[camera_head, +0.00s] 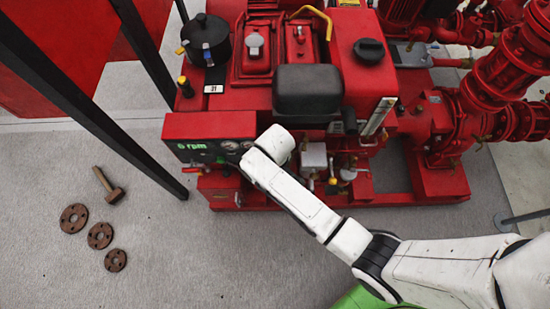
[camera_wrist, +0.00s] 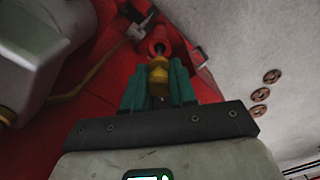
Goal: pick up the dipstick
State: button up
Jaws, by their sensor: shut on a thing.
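The dipstick (camera_wrist: 158,78) shows in the wrist view as a yellow ribbed grip between my two green fingers. My gripper (camera_wrist: 157,68) is shut on it. Just beyond the yellow grip is a round red fitting (camera_wrist: 154,42) with a dark opening. I cannot tell whether the dipstick's lower end is inside it. In the head view my arm reaches to the pump's front below the gauge panel (camera_head: 210,146), reading "6 rpm". The dipstick cannot be made out there.
The red pumpset (camera_head: 260,100) fills the top middle, with pipes (camera_head: 510,70) at right. A black frame post (camera_head: 95,105) stands close at left. A hammer (camera_head: 108,187) and several brown flanges, one being a large flange (camera_head: 74,217), lie on the otherwise clear grey floor.

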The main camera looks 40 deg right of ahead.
notch_tip(320, 180, up, 23)
jog(key=p, duration=0.6)
jog(key=shift+p, duration=0.5)
jog(key=shift+f, duration=0.1)
